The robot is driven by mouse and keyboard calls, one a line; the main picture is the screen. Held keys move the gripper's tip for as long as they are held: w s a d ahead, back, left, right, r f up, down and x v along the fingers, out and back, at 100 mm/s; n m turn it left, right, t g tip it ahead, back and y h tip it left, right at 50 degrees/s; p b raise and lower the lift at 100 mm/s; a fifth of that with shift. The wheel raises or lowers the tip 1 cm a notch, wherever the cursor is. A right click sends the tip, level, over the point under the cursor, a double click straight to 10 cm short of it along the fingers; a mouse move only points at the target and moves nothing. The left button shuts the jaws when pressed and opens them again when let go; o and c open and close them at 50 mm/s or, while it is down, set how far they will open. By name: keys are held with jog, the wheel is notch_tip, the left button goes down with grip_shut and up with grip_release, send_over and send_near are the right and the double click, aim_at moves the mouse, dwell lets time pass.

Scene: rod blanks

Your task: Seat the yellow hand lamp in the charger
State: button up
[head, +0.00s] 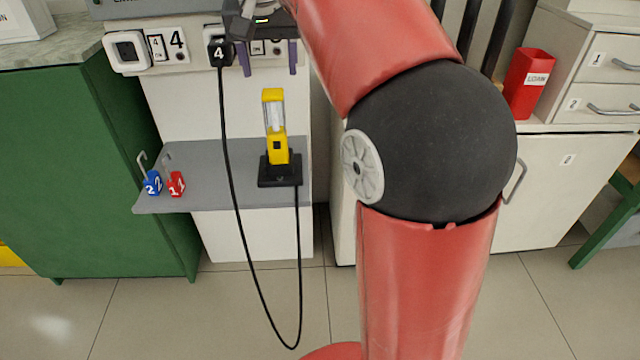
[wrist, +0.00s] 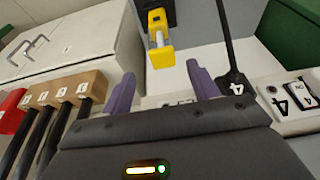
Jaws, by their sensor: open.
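The yellow hand lamp (head: 277,150) stands upright in the black charger (head: 280,178) on a grey shelf. Its lower end meets the charger; I cannot tell whether it is fully down. My gripper (head: 268,72) is open and empty, above the lamp in the head view, its purple fingers apart. In the wrist view the lamp (wrist: 161,56) shows beyond and between the fingertips of my gripper (wrist: 160,72), with the dark charger (wrist: 155,12) behind it. A black plug marked 4 (head: 219,53) is at the wall panel; a black cable runs from it and loops to the charger.
Blue (head: 152,184) and red (head: 176,184) padlocks lie on the left of the grey shelf (head: 205,195). A green cabinet (head: 80,170) stands left. A red LOAN bin (head: 527,84) stands right. The cable (head: 236,240) hangs before the shelf.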

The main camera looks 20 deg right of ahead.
jog(key=s+f+n+t, duration=0.1)
jog(key=s+f, duration=0.8)
jog(key=s, duration=0.3)
jog(key=s+d+f+n+t+y, duration=0.1)
jog(key=s+f+n, duration=0.1)
jog(key=s+f, duration=0.7)
jog(key=s, duration=0.4)
jog(key=shift+f, duration=0.15)
jog(key=shift+c, duration=0.3)
